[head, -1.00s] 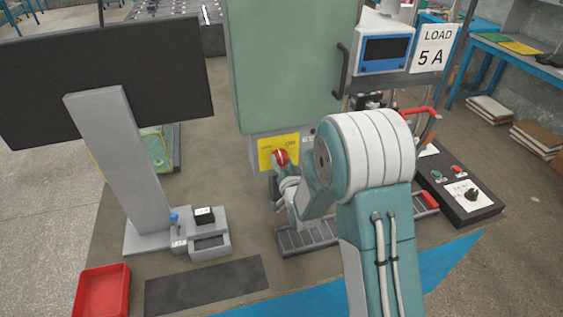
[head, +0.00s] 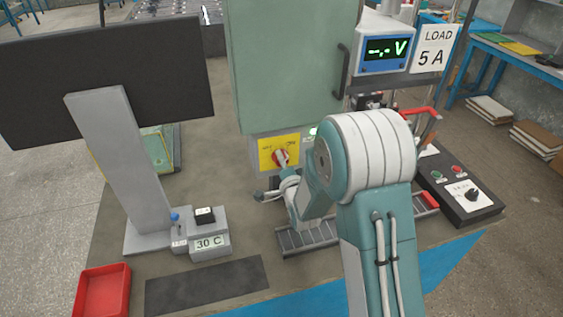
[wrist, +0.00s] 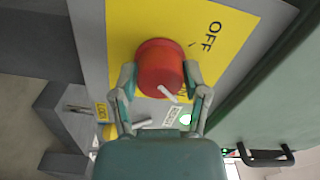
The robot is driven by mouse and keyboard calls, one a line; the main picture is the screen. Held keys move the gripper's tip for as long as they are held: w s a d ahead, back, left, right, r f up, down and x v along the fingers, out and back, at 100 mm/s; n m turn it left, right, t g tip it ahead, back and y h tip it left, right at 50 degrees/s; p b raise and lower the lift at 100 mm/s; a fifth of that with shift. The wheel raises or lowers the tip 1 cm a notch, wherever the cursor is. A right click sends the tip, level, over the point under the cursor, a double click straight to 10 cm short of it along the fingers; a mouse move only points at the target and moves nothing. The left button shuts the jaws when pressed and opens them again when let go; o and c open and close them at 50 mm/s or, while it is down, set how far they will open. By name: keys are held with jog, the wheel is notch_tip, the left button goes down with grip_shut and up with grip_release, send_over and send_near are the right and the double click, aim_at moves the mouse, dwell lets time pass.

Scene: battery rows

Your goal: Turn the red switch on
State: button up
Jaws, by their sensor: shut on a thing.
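The red switch (head: 281,157) is a round knob on a yellow plate (head: 265,145), low on the green cabinet. In the wrist view the red switch (wrist: 159,67) sits between the two fingers of my gripper (wrist: 160,76), which is shut on it. The knob's white mark points towards a label at lower right, partly hidden by a finger; "OFF" is at upper right. In the head view my arm hides part of the gripper.
The blue meter (head: 386,50) shows green dashes and "V". A small display (head: 209,243) reads "30 C". A green light (head: 313,131) glows beside the plate. A black control box (head: 458,195) stands right, a red tray (head: 102,291) front left.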

jog(key=shift+d+f+m, duration=0.1)
jog(key=shift+f+m, duration=0.05)
jog(key=shift+m, duration=0.45)
jog(key=o, duration=1.1)
jog(key=shift+o, duration=0.2)
jog(key=s+d, duration=0.2)
jog(key=s, duration=0.9)
jog(key=shift+s+d, duration=0.15)
jog(key=shift+s, duration=0.15)
jog(key=s+d+r+n+g+h, duration=0.3)
jog(key=s+d+r+n+g, duration=0.3)
jog(key=r, duration=0.3)
jog(key=s+r+n+g, duration=0.2)
jog(key=s+n+g, duration=0.1)
jog(key=s, duration=0.6)
jog(key=s+d+r+n+g, duration=0.1)
jog(key=s+r+n+g, duration=0.2)
jog(key=s, duration=0.6)
jog(key=shift+r+n, duration=0.15)
jog(key=shift+n, duration=0.75)
